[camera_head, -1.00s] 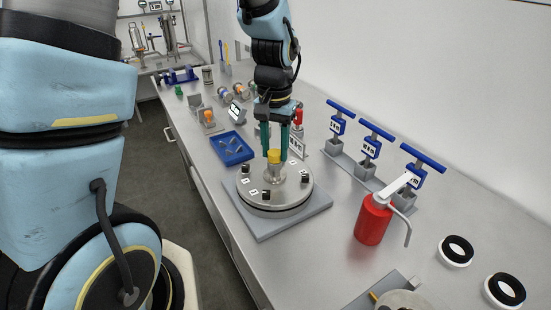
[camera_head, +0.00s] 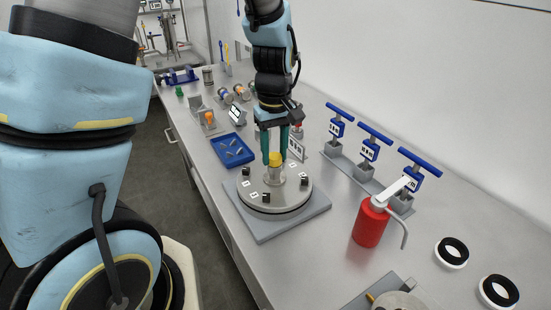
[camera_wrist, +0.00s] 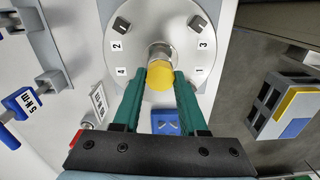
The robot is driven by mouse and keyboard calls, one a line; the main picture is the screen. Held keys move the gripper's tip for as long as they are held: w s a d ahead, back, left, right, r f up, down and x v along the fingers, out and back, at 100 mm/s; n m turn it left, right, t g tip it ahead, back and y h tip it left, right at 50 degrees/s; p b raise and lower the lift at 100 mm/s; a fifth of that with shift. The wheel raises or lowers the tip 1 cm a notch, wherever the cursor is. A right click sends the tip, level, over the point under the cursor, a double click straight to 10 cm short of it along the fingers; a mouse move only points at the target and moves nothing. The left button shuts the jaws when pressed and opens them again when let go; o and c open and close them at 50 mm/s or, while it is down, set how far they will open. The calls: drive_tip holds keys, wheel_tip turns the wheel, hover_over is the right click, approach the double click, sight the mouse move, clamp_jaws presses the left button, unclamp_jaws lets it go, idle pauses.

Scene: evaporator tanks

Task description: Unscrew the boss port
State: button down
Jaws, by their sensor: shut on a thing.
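The boss port is a short metal neck (camera_head: 275,175) with a yellow top (camera_head: 275,160), standing at the middle of a round grey lid (camera_head: 272,190). The lid carries several black knobs and number labels. My gripper (camera_head: 275,158) points down with its green fingers either side of the yellow top. In the wrist view the fingertips (camera_wrist: 160,76) are shut on the yellow top (camera_wrist: 159,76), with the metal neck (camera_wrist: 161,53) beyond it. The lower part of the neck is partly hidden by the yellow top in that view.
A blue tray (camera_head: 232,150) with small parts lies left of the lid. A red bottle (camera_head: 370,222) and blue T-handled tools (camera_head: 368,150) stand to the right. White-and-black rings (camera_head: 451,252) lie at the right front. Bare bench lies in front of the base plate.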

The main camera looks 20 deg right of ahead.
drive_tip(key=shift+n, duration=0.5)
drive_tip(key=n, duration=0.4)
drive_tip(key=shift+n, duration=0.4)
drive_tip(key=n, duration=0.5)
drive_tip(key=shift+n, duration=0.3)
drive_tip(key=c, duration=0.7)
unclamp_jaws()
drive_tip(key=shift+c, duration=0.2)
